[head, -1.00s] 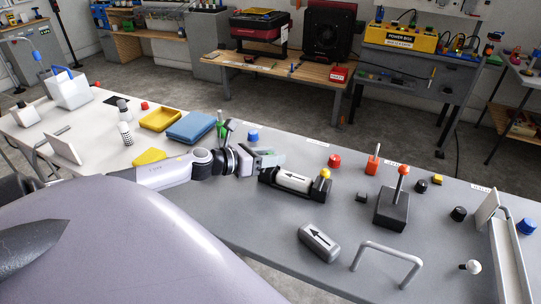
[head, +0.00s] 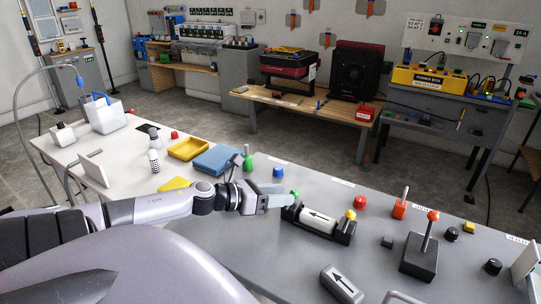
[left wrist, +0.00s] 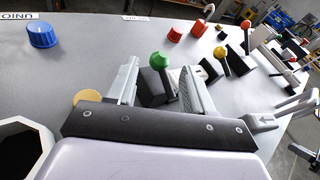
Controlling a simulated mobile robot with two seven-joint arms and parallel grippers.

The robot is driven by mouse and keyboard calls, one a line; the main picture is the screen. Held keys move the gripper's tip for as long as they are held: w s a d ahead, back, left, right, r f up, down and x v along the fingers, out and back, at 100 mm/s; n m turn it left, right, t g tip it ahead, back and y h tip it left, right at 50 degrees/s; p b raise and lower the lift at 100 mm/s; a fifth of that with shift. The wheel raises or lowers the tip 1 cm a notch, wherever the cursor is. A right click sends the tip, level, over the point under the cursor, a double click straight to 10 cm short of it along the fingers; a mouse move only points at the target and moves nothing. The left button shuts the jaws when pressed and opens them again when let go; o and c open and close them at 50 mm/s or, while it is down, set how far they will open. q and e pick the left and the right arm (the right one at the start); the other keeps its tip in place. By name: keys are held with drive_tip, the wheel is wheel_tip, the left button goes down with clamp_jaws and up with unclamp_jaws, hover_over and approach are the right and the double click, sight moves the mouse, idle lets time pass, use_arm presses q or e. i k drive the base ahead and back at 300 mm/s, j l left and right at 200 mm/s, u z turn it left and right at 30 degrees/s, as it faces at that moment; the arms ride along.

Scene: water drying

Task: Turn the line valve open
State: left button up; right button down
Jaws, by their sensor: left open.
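A black cradle holding a white cylinder with a black arrow (head: 318,220) stands on the grey table. A green ball knob (head: 294,195) shows at its left end and a yellow ball knob (head: 350,214) at its right end. I cannot read which one is the line valve. My left gripper (head: 284,199) is at the green knob. In the left wrist view, the open fingers (left wrist: 160,85) stand either side of the green knob (left wrist: 159,61) and its black base, with gaps showing. My right gripper is not in view.
A black lever box with an orange ball (head: 420,255) stands to the right, and a grey arrow block (head: 342,284) lies in front. Red (head: 360,202) and blue (head: 278,173) caps stand behind. A blue tray (head: 217,159) lies on the left.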

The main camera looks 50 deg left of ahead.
sight(360, 202)
drive_tip(key=k+l, duration=0.45)
drive_tip(key=l, duration=0.25)
drive_tip(key=k+l, duration=0.25)
drive_tip(key=l, duration=0.1)
